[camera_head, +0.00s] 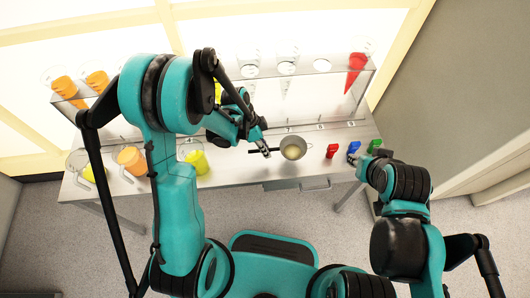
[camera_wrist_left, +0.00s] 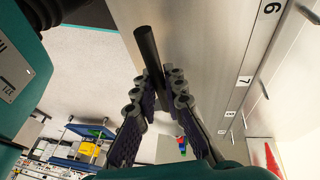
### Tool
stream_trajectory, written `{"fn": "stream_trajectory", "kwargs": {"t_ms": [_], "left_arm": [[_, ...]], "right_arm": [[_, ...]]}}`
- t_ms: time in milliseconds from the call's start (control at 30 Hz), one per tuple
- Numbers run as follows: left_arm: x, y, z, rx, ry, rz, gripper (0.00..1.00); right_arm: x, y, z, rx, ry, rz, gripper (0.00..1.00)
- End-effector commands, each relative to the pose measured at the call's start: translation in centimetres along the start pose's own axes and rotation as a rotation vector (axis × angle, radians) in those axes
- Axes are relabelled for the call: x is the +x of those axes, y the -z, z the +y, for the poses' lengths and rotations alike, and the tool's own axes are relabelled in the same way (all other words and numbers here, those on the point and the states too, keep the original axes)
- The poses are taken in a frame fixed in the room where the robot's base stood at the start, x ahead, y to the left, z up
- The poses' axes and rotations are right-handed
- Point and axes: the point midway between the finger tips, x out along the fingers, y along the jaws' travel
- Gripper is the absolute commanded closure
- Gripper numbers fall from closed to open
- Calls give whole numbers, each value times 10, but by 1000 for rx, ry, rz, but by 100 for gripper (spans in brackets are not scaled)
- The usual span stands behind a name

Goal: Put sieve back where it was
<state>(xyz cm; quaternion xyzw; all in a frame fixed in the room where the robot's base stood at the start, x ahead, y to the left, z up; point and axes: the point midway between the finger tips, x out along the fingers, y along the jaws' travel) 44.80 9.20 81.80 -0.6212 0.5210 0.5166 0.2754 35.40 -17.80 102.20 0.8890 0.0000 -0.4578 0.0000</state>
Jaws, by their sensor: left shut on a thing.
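The sieve (camera_head: 293,148) has a round, light bowl and a dark handle that points left. It is over the front part of the table (camera_head: 230,165), right of centre. My left gripper (camera_head: 266,152) is shut on its handle. In the left wrist view the black handle (camera_wrist_left: 150,55) passes between the left gripper's fingers (camera_wrist_left: 160,85); the bowl is hidden there. I cannot tell whether the sieve touches the table. My right gripper (camera_head: 358,160) is near the table's right end, and its fingers are unclear.
Red (camera_head: 332,151), blue (camera_head: 354,147) and green (camera_head: 375,145) items are on the right. Yellow (camera_head: 196,162) and orange (camera_head: 131,160) jugs stand left. A raised shelf (camera_head: 310,82) behind holds cones and clear vessels. Number labels, including 7 (camera_wrist_left: 245,81), mark the table.

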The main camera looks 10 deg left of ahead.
Motion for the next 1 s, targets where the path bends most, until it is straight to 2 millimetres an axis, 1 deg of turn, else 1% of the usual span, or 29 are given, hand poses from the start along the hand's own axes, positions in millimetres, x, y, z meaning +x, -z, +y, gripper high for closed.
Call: {"fn": "stream_trajectory", "kwargs": {"t_ms": [33,100,200,333,500,567,800,967,1000], "left_arm": [[5,-5,-11,-3,1,1,100],[7,-8,-21,-1,1,1,100],[8,-11,-29,-1,1,1,100],[15,-14,-32,-1,0,0,100],[40,-23,-37,0,0,1,100],[46,-25,-38,0,0,2,100],[45,-24,-37,0,0,2,100],[49,-26,-38,0,0,2,100],[48,-26,-38,0,0,1,79]], "right_arm": [[4,-3,0,0,0,0,68],[6,-4,0,0,0,0,68],[7,-5,0,0,0,0,68],[10,-7,0,0,0,0,68],[20,-14,0,0,0,0,68],[22,-16,0,0,0,0,68],[21,-15,0,0,0,0,68],[25,-18,0,0,0,0,68],[24,-17,0,0,0,0,68]]}}
